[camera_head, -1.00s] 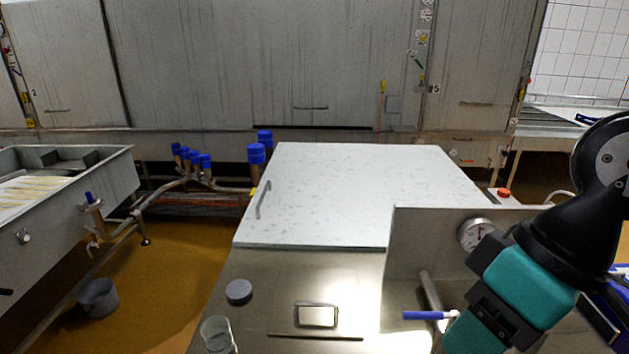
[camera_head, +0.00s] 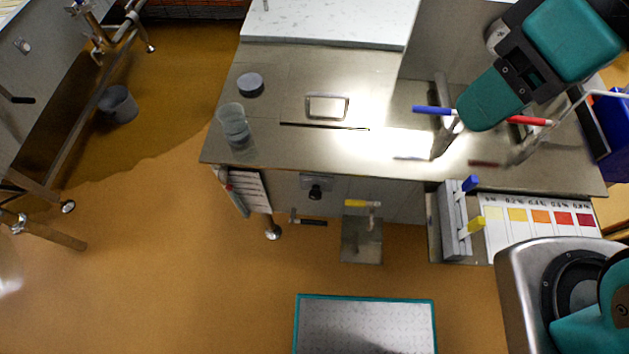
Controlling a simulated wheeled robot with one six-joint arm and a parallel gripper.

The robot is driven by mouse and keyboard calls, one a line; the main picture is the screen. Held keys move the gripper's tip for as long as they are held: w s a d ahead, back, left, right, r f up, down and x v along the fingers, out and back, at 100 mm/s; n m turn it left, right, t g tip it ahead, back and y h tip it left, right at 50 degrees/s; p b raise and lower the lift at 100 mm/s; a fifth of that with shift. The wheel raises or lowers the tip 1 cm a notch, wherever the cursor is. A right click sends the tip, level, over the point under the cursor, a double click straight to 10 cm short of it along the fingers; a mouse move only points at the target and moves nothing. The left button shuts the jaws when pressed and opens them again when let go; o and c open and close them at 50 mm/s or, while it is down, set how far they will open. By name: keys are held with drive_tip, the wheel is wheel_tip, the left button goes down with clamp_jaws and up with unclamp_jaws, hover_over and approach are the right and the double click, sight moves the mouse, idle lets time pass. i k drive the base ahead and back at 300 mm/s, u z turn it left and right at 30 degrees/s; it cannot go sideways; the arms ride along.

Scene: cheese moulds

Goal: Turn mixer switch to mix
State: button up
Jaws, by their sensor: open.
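The likely mixer switch is a black knob (camera_head: 316,191) on a small plate on the front face of the steel bench (camera_head: 275,150). It is small in the picture, and I cannot read its setting or any labels. My teal arm reaches in from the upper right over the bench's right part. My gripper's fingers do not show. Nothing of my arm is near the knob.
Below the knob are a yellow-handled valve (camera_head: 358,203) and a black-handled one (camera_head: 310,222). A teal-edged step (camera_head: 365,325) lies on the floor in front. A glass beaker (camera_head: 233,125) stands at the bench's left corner. Open floor lies to the left.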

sight(314, 194)
drive_tip(key=z, duration=2.15)
drive_tip(key=k, duration=1.8)
drive_tip(key=u, duration=0.95)
